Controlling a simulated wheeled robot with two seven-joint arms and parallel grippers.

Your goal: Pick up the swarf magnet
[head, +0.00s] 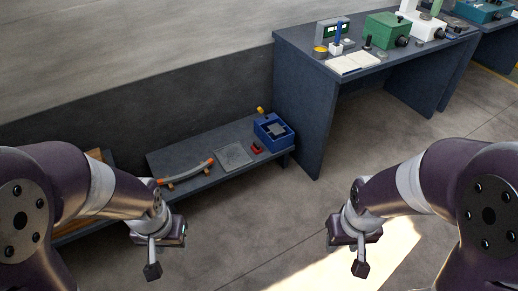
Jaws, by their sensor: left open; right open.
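A small red and dark block (257,149) lies on the low dark bench (215,176), just left of a blue open box. It may be the swarf magnet, but it is too small to tell for sure. My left gripper (160,245) is open and empty, in front of the low bench and left of the block. My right gripper (350,245) is open and empty over the floor, to the right of the low bench. Both grippers are well apart from the block.
On the low bench are the blue box (272,135), a grey plate (233,157) and a curved bar with orange ends (187,175). A taller dark table (300,110) at the back right carries a notebook (353,64) and a green machine (385,30). Floor between my arms is clear.

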